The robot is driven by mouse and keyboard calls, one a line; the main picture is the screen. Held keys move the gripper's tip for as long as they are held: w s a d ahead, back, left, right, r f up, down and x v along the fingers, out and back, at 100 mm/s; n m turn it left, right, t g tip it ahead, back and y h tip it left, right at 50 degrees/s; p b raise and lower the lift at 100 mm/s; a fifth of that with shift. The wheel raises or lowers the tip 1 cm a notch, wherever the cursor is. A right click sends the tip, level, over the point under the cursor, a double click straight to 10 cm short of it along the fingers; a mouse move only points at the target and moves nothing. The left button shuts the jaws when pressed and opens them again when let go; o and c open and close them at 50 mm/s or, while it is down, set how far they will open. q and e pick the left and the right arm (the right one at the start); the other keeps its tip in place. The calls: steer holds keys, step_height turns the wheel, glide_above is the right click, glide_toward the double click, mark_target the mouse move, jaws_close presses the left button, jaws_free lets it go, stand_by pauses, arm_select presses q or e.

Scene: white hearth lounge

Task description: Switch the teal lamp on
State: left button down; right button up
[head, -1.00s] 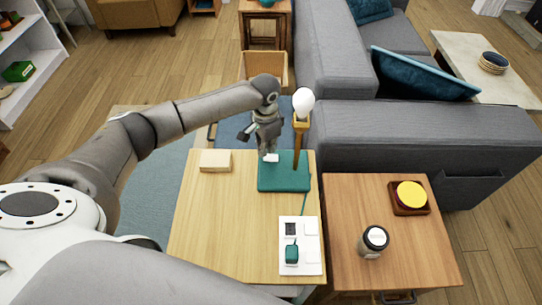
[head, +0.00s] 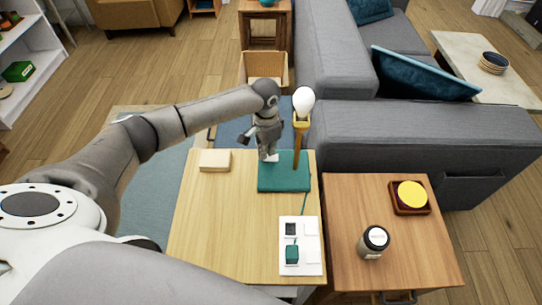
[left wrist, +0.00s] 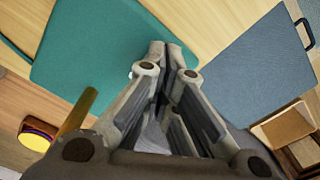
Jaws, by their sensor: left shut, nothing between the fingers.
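The teal lamp has a flat teal base (head: 290,180), a wooden post and a white bulb (head: 303,102). I cannot tell whether the bulb is lit. The base also shows in the left wrist view (left wrist: 95,50). My left gripper (head: 267,157) points down at the far left part of the base, its tips shut and empty. A small white switch (head: 273,158) shows beside the tips, mostly hidden by them. In the left wrist view the closed fingertips (left wrist: 165,48) are over the base; contact is unclear. My right gripper is not in view.
The lamp cord runs to a white power strip (head: 312,262) with a teal plug (head: 291,254) in it. A pale block (head: 215,160) lies left of the lamp.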

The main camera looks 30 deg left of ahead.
arm_select(q)
steer(key=shift+f, duration=0.6)
steer(key=shift+s, duration=0.1)
step_height(320, 180, up, 7)
steer(key=p, duration=0.8)
stand_by(0.7)
